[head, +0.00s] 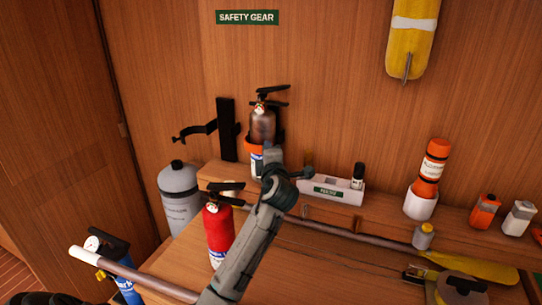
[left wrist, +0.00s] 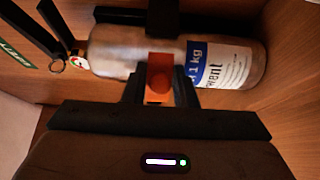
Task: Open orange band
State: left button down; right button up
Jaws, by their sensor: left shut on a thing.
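The orange band (head: 252,143) sits around a dull grey-brown extinguisher (head: 262,125) on the back wall. In the left wrist view the extinguisher (left wrist: 125,52) lies sideways across the picture, with a blue and white label. An orange piece of the band (left wrist: 160,62) shows there in front of the bottle, between my fingers. My left gripper (head: 268,162) reaches up to the front of the band and is shut on this orange piece; its dark fingers also show in the left wrist view (left wrist: 160,90). The arm hides part of the band and label. My right gripper is not in view.
An empty black bracket (head: 227,130) with its band standing open is to the left. A grey cylinder (head: 180,195) and a red extinguisher (head: 218,230) stand below. A white holder (head: 332,190) is close on the right. A long pole (head: 340,233) crosses the bench.

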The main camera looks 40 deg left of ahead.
pick_arm(q)
jog(key=shift+f, duration=0.15)
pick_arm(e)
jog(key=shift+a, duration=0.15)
pick_arm(q)
jog(key=c, duration=1.4)
grip_release()
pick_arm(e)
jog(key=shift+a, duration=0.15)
